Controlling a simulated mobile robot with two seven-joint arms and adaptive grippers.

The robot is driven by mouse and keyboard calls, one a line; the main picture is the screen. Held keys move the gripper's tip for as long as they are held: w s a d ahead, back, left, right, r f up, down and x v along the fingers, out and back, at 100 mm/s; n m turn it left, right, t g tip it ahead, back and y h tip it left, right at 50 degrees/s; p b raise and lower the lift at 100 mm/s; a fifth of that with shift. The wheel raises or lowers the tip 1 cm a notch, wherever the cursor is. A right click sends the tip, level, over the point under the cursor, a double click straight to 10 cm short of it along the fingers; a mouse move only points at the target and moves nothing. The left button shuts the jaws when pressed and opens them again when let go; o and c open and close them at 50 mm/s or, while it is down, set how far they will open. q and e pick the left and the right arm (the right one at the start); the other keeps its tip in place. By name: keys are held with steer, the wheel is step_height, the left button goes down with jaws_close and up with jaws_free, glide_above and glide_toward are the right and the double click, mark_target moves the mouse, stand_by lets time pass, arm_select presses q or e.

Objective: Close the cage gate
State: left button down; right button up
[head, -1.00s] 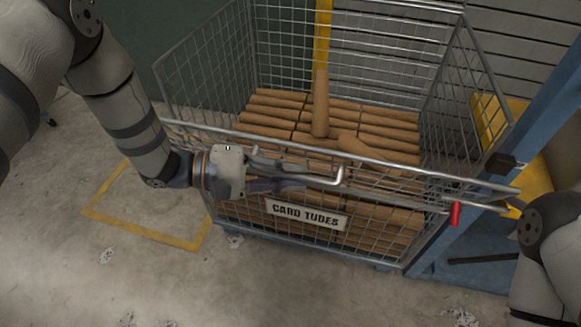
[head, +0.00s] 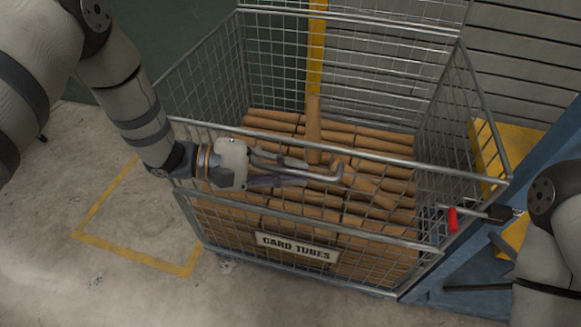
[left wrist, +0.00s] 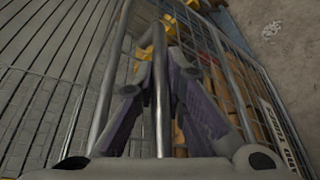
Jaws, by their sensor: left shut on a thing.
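The mesh cage stands in front of me with its front panel bearing a "CARD TUBES" sign (head: 297,248). Above that panel is the gate, whose top rail (head: 390,166) runs across the cage front. My left gripper (head: 325,177) is shut on the bent metal handle bar (head: 341,172) of the gate. In the left wrist view the bar (left wrist: 160,90) runs between the two fingers. A latch with a red knob (head: 452,219) is at the right end of the gate, beside a black catch (head: 498,212). My right arm shows at the right; its gripper is out of view.
Brown card tubes (head: 375,150) fill the lower cage, and one tube (head: 313,130) stands upright. A blue post (head: 480,245) stands at the right. A yellow floor marking (head: 130,255) is on bare concrete at the left.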

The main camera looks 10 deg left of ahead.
arm_select(q)
steer(key=shift+w+r+t, duration=0.3)
steer(key=shift+w+r, duration=0.25)
steer(key=shift+w, duration=0.05)
steer(key=c, duration=1.7)
jaws_free()
steer(key=shift+w+f, duration=0.1)
steer(key=shift+o, duration=0.2)
steer(key=shift+f, duration=0.1)
steer(key=v, duration=1.2)
